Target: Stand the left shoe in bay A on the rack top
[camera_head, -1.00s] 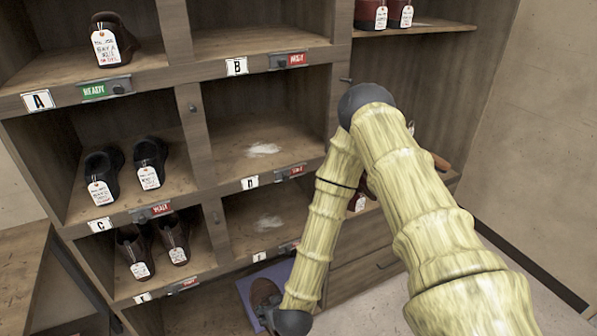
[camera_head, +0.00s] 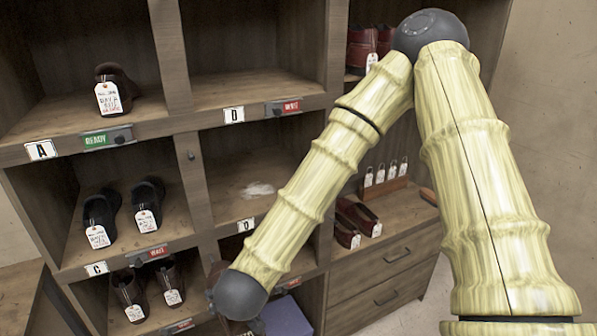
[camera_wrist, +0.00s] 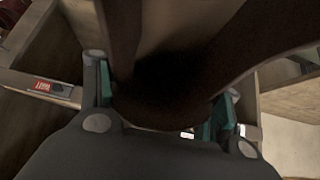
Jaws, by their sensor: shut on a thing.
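A brown shoe (camera_wrist: 235,60) fills the upper middle of the wrist view, its dark opening towards the camera. My gripper (camera_wrist: 168,100) is shut on it, with teal pads on either side. In the head view the gripper is mostly hidden behind my wrist, low in the middle, in front of the rack's lower bays. Bay A, marked by its A label (camera_head: 41,150) and a green READY sign (camera_head: 108,138), is at upper left. One dark brown shoe (camera_head: 117,88) with a white tag stands in it, with bare board on either side.
Black tagged shoes (camera_head: 101,217) stand in bay C below, with brown ones under them. The bay right of A (camera_head: 250,90) is empty. Dividers and shelf edges frame each bay. Dark red shoes stand at right.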

